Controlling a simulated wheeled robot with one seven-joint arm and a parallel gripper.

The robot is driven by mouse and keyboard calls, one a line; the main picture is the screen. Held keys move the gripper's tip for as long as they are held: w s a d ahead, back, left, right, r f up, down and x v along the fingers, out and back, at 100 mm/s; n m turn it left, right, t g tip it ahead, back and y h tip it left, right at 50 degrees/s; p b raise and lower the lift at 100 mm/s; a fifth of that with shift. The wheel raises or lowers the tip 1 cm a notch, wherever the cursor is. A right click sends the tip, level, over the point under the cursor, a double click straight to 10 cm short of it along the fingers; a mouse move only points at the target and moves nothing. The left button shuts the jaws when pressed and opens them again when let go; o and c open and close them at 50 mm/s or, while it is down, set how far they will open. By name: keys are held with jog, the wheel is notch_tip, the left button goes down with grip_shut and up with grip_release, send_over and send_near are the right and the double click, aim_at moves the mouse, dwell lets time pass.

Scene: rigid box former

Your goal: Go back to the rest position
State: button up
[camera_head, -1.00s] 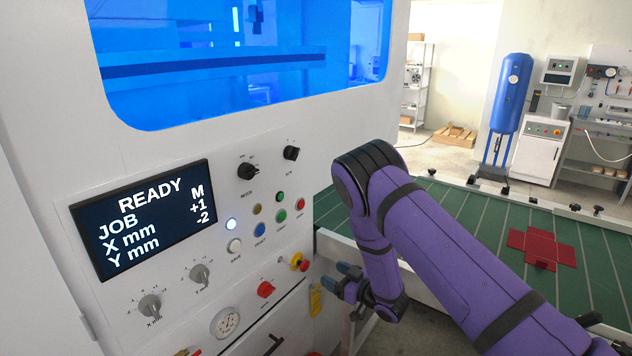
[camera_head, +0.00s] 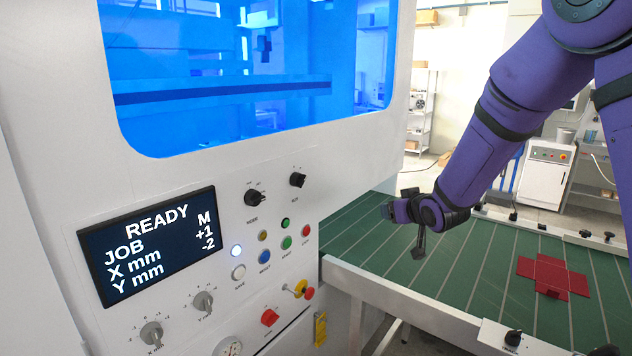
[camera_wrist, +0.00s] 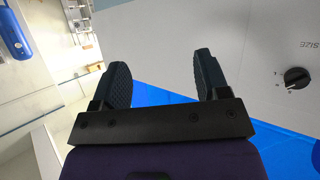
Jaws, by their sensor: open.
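My gripper (camera_head: 388,211) is raised in front of the machine's right side, over the near left part of the green conveyor bed. In the wrist view its two dark fingers (camera_wrist: 160,80) stand apart with nothing between them. The white machine (camera_head: 360,150) has a blue window and a control panel. Its screen (camera_head: 150,245) reads READY, JOB M, X mm +1, Y mm -2. A white-lit button (camera_head: 237,251) glows beside the screen. My gripper is clear of the panel's knobs and buttons.
A red cross-shaped blank (camera_head: 543,274) lies flat on the green bed (camera_head: 470,255). Black knobs line the bed's edges. A white cabinet (camera_head: 546,175) and shelving (camera_head: 421,100) stand behind. A knob also shows in the wrist view (camera_wrist: 297,77).

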jog(key=s+d+r+m+g+h, duration=0.1)
jog(key=s+d+r+g, duration=0.1)
jog(key=s+d+r, duration=0.5)
jog(key=s+d+r+m+g+h, duration=0.1)
jog(key=s+r+m+g+h, duration=0.1)
jog(key=s+r, duration=0.65)
jog(key=s+d+f+g, duration=0.1)
jog(key=s+g, duration=0.2)
jog(key=s, duration=2.3)
jog(key=shift+d+f+m+g, duration=0.15)
jog(key=shift+d+m+g, duration=0.15)
jog(key=shift+m, duration=0.1)
